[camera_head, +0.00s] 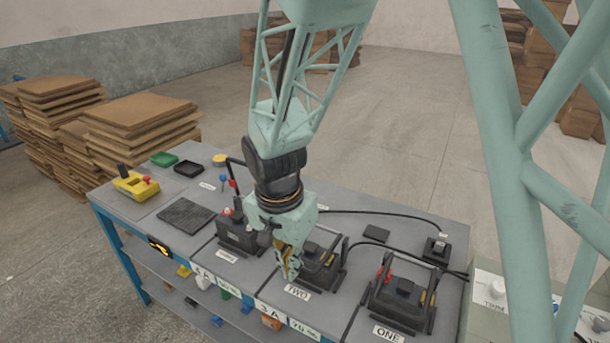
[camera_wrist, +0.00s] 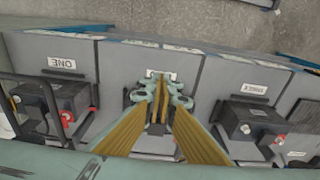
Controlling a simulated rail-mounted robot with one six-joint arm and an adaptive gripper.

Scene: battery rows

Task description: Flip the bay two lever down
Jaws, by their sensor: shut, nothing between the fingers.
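The bay two battery (camera_head: 325,272) is a dark block in a black frame, behind the white TWO label (camera_head: 298,292). A black bar lever (camera_head: 339,262) stands at its right side; its exact position is hard to tell. My gripper (camera_head: 289,272) points down at the left front of this bay, close above or against the frame; contact cannot be told. Its fingers are together with nothing between them. In the wrist view my gripper (camera_wrist: 161,82) covers most of bay two, so the lever is largely hidden there.
The bay one battery (camera_head: 401,295) stands right of bay two, and the bay three battery (camera_head: 239,236) stands left. Black cables (camera_head: 380,213) run behind to a black box (camera_head: 437,248). A yellow tool (camera_head: 135,185) and dark mat (camera_head: 187,214) lie on the left of the bench.

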